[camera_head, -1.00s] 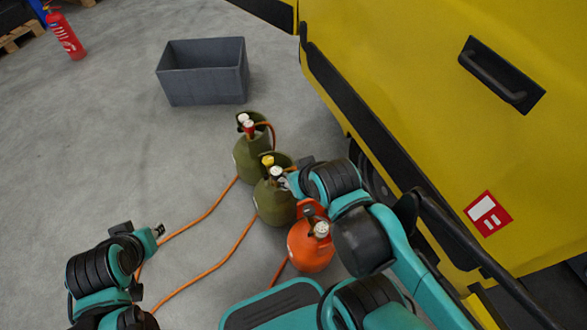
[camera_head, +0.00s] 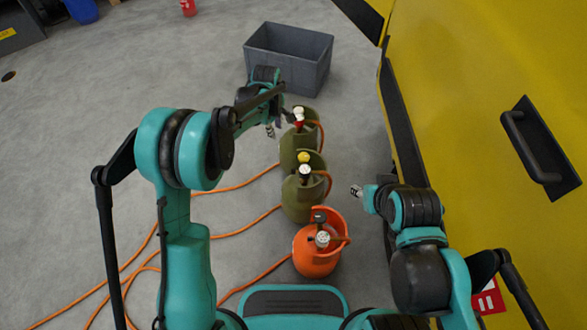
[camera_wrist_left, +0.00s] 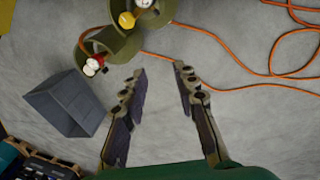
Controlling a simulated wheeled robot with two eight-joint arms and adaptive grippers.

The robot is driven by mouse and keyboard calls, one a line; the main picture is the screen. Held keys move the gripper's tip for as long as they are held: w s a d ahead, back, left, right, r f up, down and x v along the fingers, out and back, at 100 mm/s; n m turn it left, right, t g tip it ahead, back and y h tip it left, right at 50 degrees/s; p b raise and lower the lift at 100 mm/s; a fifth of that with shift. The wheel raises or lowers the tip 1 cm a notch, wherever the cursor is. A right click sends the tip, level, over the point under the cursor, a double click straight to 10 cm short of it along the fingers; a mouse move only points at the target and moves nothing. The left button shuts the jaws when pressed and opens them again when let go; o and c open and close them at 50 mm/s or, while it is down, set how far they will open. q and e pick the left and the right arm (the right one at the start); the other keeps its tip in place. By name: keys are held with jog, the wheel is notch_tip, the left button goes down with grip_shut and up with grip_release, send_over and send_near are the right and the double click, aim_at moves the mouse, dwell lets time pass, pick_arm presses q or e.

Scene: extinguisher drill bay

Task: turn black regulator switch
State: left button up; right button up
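The orange gas cylinder (camera_head: 313,258) stands nearest to me in the head view, with a dark regulator switch (camera_head: 319,216) and a round gauge on top. Two olive cylinders stand behind it: the nearer has a yellow switch (camera_head: 304,157), the farther a red switch (camera_head: 299,124). My left gripper (camera_head: 271,131) is just left of the farthest cylinder. In the left wrist view its fingers (camera_wrist_left: 160,70) are apart with only floor between them. The orange cylinder is out of that view. My right gripper (camera_head: 356,191) is right of the cylinders, apart from them; its fingers are too small to judge.
A grey open crate (camera_head: 290,65) stands behind the cylinders. Orange hoses (camera_head: 235,232) run across the floor to the left. A yellow vehicle body (camera_head: 450,100) with a black handle (camera_head: 535,145) bounds the right.

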pick_arm(q)
jog(key=w+d+f+n+g, duration=0.1)
jog(key=w+d+f+n, duration=0.15)
jog(key=f, duration=0.65)
jog(key=n+g, duration=0.1)
jog(key=n, duration=0.2)
send_over(294, 172)
jog(key=f, duration=1.1)
jog(key=shift+w+a+f+p, duration=0.2)
jog(key=shift+w+f+p, duration=0.15)
jog(key=shift+p, duration=0.05)
notch_tip(294, 172, down, 9)
jog(key=b, duration=0.3)
jog(key=shift+s+d+r, duration=0.1)
grip_shut()
